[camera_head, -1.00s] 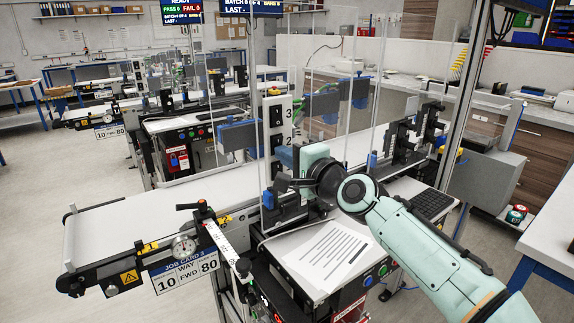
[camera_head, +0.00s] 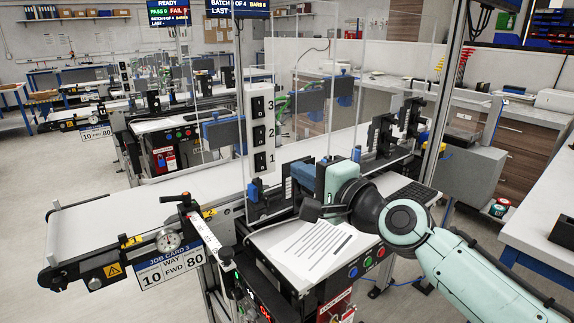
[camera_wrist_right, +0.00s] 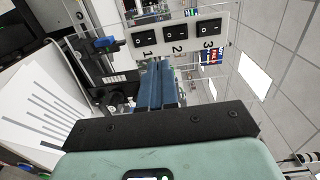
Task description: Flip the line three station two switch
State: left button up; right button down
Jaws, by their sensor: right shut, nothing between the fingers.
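A light switch panel (camera_head: 251,150) stands upright beside the near conveyor. It carries three black rocker switches, numbered 3, 2 and 1 from top to bottom. The station two switch (camera_head: 259,136) is the middle one; in the right wrist view it is also the middle rocker (camera_wrist_right: 175,32). I cannot tell its tilt for certain. My right gripper (camera_head: 300,176) is shut and empty, below and to the right of the panel, apart from it. In the right wrist view its blue fingers (camera_wrist_right: 160,84) point towards the panel, below switches 1 and 2. My left gripper is not in view.
Clear upright guards (camera_head: 345,90) stand behind the panel. A printed sheet (camera_head: 312,248) lies under my right arm. More conveyor lines stand at the back left.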

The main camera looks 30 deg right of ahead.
jog(key=shift+s+d+f, duration=0.1)
jog(key=shift+s, duration=1.05)
